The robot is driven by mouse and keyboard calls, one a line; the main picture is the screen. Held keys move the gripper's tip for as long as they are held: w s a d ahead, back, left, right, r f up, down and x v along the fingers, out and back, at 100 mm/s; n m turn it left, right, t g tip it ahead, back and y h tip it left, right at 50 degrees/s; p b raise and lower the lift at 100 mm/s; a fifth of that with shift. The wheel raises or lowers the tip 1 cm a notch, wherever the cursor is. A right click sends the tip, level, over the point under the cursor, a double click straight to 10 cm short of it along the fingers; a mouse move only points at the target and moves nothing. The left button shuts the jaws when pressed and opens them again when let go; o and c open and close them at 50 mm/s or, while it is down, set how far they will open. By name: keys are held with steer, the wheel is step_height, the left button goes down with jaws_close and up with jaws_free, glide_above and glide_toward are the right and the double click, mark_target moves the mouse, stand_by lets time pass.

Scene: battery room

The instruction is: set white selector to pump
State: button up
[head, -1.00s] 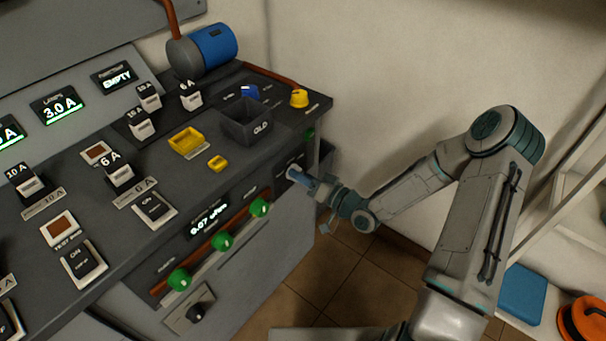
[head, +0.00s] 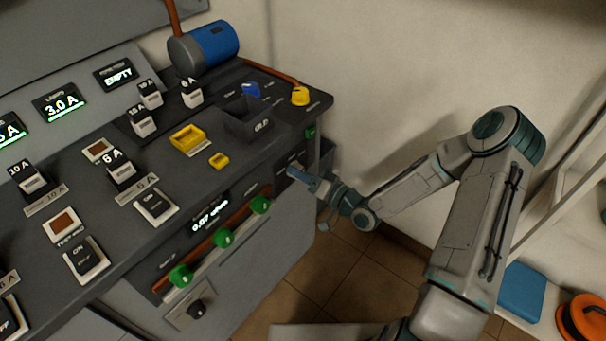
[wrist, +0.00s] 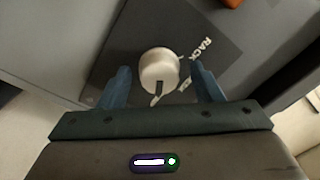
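The white selector (wrist: 158,68) is a round knob on a dark plate (wrist: 118,62) in the wrist view. A dark mark shows on its lower edge as seen there. A label reading RACK stands to its upper right; another label beside it is partly hidden by the right finger and unreadable. My gripper (wrist: 160,72) is open, with one blue finger on each side of the knob and a visible gap to each. In the head view my gripper (head: 303,178) is at the right end of the console's front face and mostly hides the selector.
A wall stands behind my arm. Tiled floor lies below.

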steer(key=shift+d, duration=0.15)
steer(key=v, duration=1.3)
steer(key=shift+s+d, duration=0.2)
steer(key=shift+s, duration=0.1)
steer(key=w+d+r+n+g+h+p, duration=0.15)
steer(key=d+r+g+h+p, duration=0.25)
steer(key=d+r+h+p, duration=0.65)
steer(key=s+a+r+m+g+h+p, duration=0.1)
steer(key=s+a+r+g+h+p, duration=0.1)
steer(key=s+r, duration=0.7)
steer(key=s+a+r+m+g+h+p, duration=0.1)
steer(key=s+a+r+g+h+p, duration=0.1)
steer(key=s+r, duration=0.7)
step_height(320, 180, up, 5)
steer(key=shift+a+f, duration=0.1)
steer(key=shift+a, duration=0.75)
